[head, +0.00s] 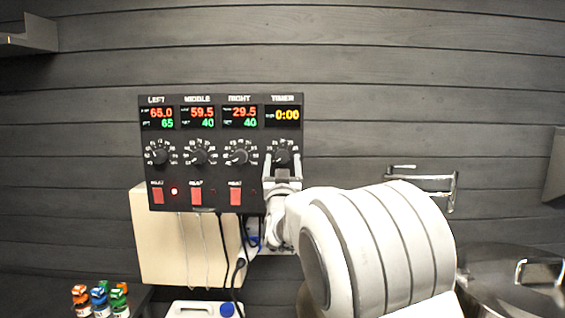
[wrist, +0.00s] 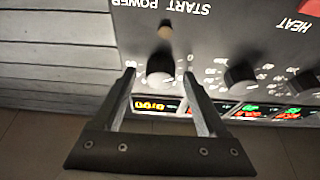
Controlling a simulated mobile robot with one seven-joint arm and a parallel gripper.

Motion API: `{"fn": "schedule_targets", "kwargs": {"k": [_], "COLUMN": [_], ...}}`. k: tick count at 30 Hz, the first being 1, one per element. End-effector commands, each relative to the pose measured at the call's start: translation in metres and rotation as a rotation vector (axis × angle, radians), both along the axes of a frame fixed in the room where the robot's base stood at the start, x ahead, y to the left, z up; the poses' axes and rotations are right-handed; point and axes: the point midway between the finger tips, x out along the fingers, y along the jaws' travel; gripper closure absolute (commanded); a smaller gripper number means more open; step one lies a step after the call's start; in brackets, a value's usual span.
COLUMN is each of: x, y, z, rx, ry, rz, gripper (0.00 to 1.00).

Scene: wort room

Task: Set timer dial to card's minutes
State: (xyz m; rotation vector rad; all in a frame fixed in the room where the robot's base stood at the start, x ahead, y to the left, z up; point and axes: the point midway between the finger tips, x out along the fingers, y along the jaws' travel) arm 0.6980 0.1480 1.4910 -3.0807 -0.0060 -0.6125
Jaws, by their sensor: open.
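The black control panel (head: 222,183) hangs on the wall, with columns headed LEFT, MIDDLE, RIGHT and TIMER. The timer dial (head: 283,155) sits under the timer display (head: 284,116), which reads 0:00 in yellow. My gripper (head: 283,162) is in front of the timer column, its fingers reaching up around the dial's place. In the wrist view my gripper (wrist: 160,82) is open, with one finger on each side of the timer dial (wrist: 160,70). Gaps show between the fingers and the dial; contact cannot be told. No card with minutes is visible.
Three other dials, such as the right dial (head: 240,156), and red heat switches (head: 196,196) share the panel. Its left red lamp is lit.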

Motion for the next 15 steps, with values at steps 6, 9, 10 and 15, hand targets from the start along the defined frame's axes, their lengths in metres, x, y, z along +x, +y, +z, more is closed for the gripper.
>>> {"fn": "schedule_targets", "kwargs": {"k": [6, 9, 10, 15], "x": [-0.0003, -0.0004, -0.0004, -0.0004], "y": [0.0001, 0.0001, 0.0001, 0.0000], "z": [0.0000, -0.0001, -0.0001, -0.0001], "rx": [0.000, 0.000, 0.000, 0.000], "ry": [0.000, 0.000, 0.000, 0.000], "rz": [0.000, 0.000, 0.000, 0.000], "gripper": [0.50, 0.68, 0.73, 1.00]}}
